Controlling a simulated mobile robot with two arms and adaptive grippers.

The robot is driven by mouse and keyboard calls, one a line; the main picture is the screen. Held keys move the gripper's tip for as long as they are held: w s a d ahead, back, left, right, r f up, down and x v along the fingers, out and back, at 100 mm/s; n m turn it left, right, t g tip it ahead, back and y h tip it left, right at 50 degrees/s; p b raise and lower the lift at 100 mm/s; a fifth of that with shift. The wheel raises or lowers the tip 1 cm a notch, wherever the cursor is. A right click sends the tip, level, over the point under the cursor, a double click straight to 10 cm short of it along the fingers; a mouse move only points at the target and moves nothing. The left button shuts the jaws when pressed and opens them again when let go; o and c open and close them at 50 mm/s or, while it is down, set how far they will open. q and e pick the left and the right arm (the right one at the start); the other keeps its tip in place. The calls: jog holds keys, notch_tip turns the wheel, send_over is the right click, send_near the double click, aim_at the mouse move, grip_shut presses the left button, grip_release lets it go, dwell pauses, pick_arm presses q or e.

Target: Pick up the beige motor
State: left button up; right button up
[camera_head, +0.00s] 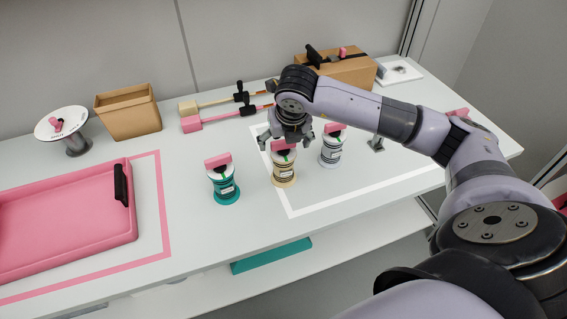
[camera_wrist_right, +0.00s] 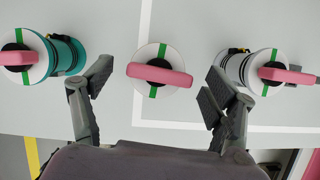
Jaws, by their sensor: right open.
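The beige motor (camera_head: 284,170) stands upright on the white table, between a teal motor (camera_head: 223,184) on its left and a white motor (camera_head: 331,150) on its right. Each has a pink handle on top. My right gripper (camera_head: 286,138) is just above the beige motor. In the right wrist view the open fingers of my right gripper (camera_wrist_right: 152,100) spread either side of the beige motor's top (camera_wrist_right: 156,72), with its pink handle ahead between them. The fingers look apart from the motor. My left gripper is not in view.
The teal motor (camera_wrist_right: 45,57) and white motor (camera_wrist_right: 250,72) stand close on both sides in the wrist view. A pink tray (camera_head: 70,225) lies at the left. The front table strip is clear.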

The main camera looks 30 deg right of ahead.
jog(key=shift+x, duration=0.8)
jog(key=shift+r, duration=0.1)
jog(key=shift+c, duration=0.3)
grip_shut()
